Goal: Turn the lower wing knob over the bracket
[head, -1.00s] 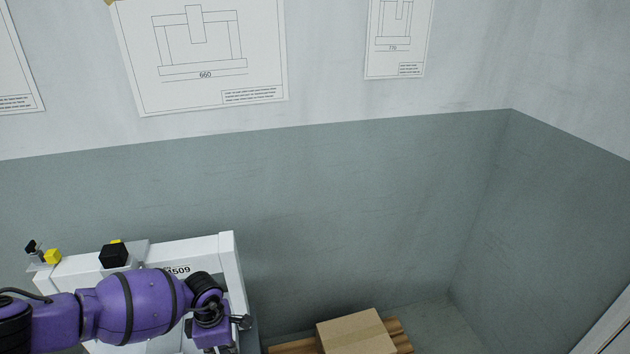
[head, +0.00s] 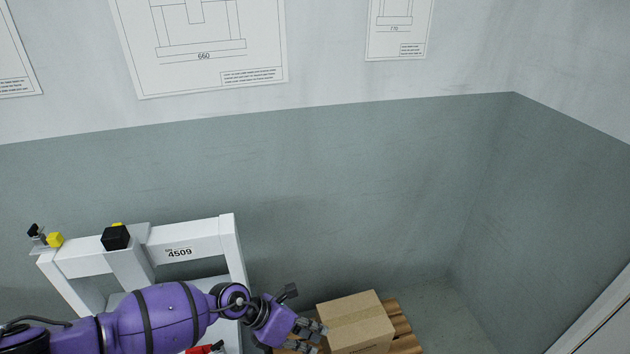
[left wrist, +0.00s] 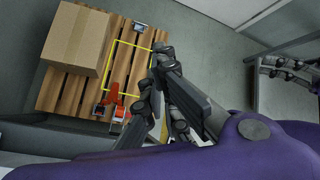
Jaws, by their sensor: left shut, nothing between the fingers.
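My left gripper (head: 312,332) is shut and empty. It hangs to the right of the white gantry frame (head: 232,245), beside the cardboard box. In the left wrist view its dark fingers (left wrist: 157,72) are in front of the wooden pallet. A red part (head: 206,349) shows low behind my left arm; a red-orange part (left wrist: 118,102) shows near the pallet edge in the left wrist view. I cannot make out the lower wing knob or its bracket for certain. My left arm covers the lower part of the gantry.
The gantry carries a black block (head: 116,237) and a yellow part (head: 55,240) on top. A cardboard box (head: 356,322) sits on the wooden pallet (head: 402,338). A yellow outline (left wrist: 122,44) lies on the pallet. Bare floor (head: 440,310) shows right of it.

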